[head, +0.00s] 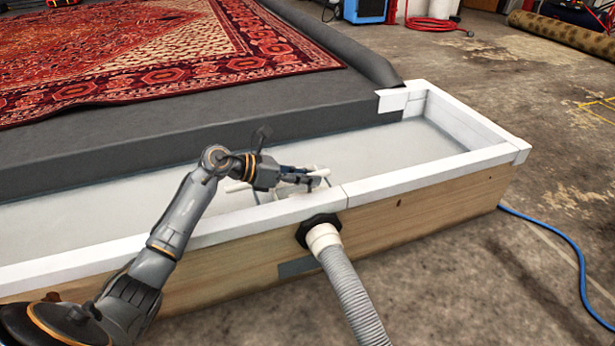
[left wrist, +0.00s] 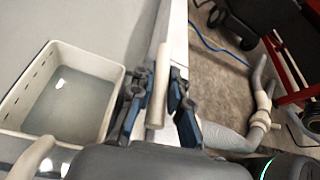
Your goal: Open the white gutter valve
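The white gutter valve handle (left wrist: 158,85) is a pale bar between the two fingers of my left gripper (left wrist: 158,100) in the left wrist view. The fingers are close together along both sides of it, and its end stands out past them. In the head view my left gripper (head: 302,178) is over the white-rimmed gutter (head: 385,150), just inside its near wall. The fingers and wrist hide much of the handle and the valve body. My right gripper is in neither view.
A white slotted basket (left wrist: 28,118) sits in the gutter left of the gripper. A grey ribbed hose (head: 350,290) leaves the wooden front (head: 420,213). A blue hose (head: 570,250) lies on the floor. A red patterned rug (head: 150,60) lies beyond the gutter.

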